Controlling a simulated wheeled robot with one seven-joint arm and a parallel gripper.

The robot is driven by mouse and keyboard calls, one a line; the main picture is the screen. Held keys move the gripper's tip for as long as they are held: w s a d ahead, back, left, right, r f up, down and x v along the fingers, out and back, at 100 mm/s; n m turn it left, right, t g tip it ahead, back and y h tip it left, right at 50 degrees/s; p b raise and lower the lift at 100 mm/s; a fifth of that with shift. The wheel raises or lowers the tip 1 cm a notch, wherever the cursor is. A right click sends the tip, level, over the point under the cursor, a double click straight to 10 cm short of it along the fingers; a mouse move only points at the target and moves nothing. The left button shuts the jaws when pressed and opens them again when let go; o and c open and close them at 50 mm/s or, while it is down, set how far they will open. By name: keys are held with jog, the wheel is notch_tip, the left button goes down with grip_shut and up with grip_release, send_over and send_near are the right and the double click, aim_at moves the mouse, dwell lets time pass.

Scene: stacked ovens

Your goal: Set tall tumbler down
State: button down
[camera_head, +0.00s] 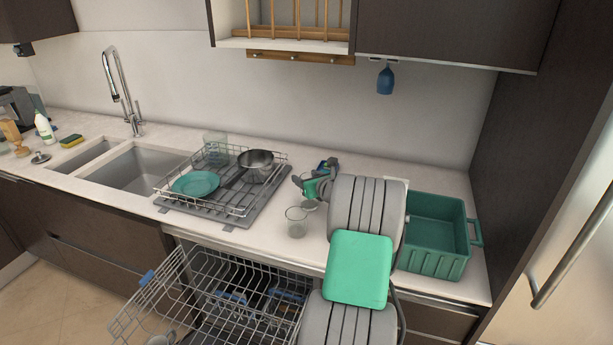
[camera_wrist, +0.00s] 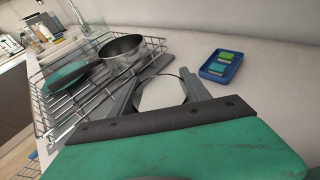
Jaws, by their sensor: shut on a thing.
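The tall tumbler (camera_head: 297,224) is clear glass and upright over the counter, close to its front edge, right of the dish rack. My gripper (camera_head: 309,204) reaches to it from behind and the right. In the wrist view my gripper (camera_wrist: 158,80) has its two grey fingers on either side of the tumbler's round mouth (camera_wrist: 160,94), shut on it. The tumbler's lower part is hidden in the wrist view. I cannot tell whether its base touches the counter.
The wire dish rack (camera_head: 250,205) holds a teal plate (camera_head: 195,184), a steel pan (camera_head: 256,162) and another clear glass (camera_head: 215,145). A blue tray with sponges (camera_wrist: 221,66) lies behind my gripper. A green crate (camera_head: 432,250) stands right. The dishwasher rack (camera_head: 190,295) is pulled out below.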

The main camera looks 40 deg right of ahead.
jog(key=c, duration=0.5)
grip_release()
